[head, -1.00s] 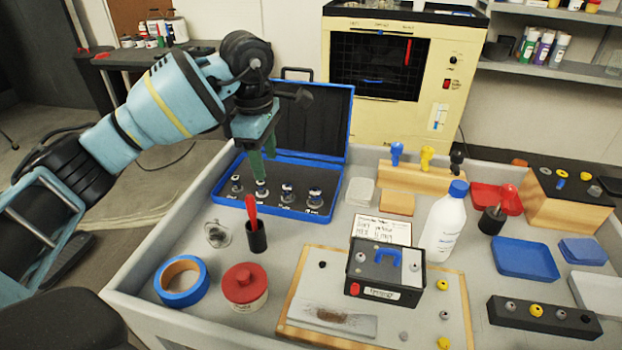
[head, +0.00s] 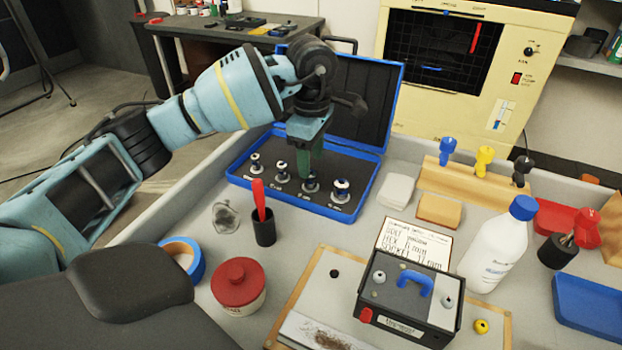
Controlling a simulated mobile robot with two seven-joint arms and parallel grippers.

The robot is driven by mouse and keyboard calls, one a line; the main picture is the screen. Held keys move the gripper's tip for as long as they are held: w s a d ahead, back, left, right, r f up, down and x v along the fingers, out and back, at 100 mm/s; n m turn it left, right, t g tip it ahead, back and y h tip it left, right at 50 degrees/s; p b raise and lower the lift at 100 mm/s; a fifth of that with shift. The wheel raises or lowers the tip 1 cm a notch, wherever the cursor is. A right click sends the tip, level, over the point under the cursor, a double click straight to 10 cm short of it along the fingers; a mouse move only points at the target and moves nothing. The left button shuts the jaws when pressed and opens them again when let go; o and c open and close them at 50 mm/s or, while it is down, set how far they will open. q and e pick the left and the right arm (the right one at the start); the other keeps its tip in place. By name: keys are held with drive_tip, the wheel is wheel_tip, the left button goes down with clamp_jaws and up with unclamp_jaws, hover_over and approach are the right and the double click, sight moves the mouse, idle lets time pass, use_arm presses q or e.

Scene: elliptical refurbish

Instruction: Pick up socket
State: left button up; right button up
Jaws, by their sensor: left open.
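Several silver sockets with dark blue bands stand in a row in the blue open case: the leftmost (head: 256,163), the second (head: 282,173), the third (head: 311,186) and the rightmost (head: 341,191). The blue case (head: 262,197) lies open with its lid raised behind. My left gripper (head: 305,174) points down with green fingers, just over or at the third socket and partly in front of it. It is open; whether its fingers straddle the socket cannot be told. My right gripper is out of view.
A black cup (head: 264,230) with a red-handled tool stands in front of the case. A red-lidded jar (head: 238,285) and blue tape roll (head: 187,257) are nearer. A black box (head: 405,300) with a blue handle and a white bottle (head: 495,250) stand to the right.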

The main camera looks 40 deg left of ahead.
sight(311, 180)
use_arm(q)
drive_tip(key=shift+w+a+f, duration=0.1)
drive_tip(key=shift+f, duration=1.2)
drive_tip(key=shift+w+a+f, duration=0.1)
drive_tip(key=shift+f, duration=1.2)
drive_tip(key=shift+c, duration=0.2)
clamp_jaws()
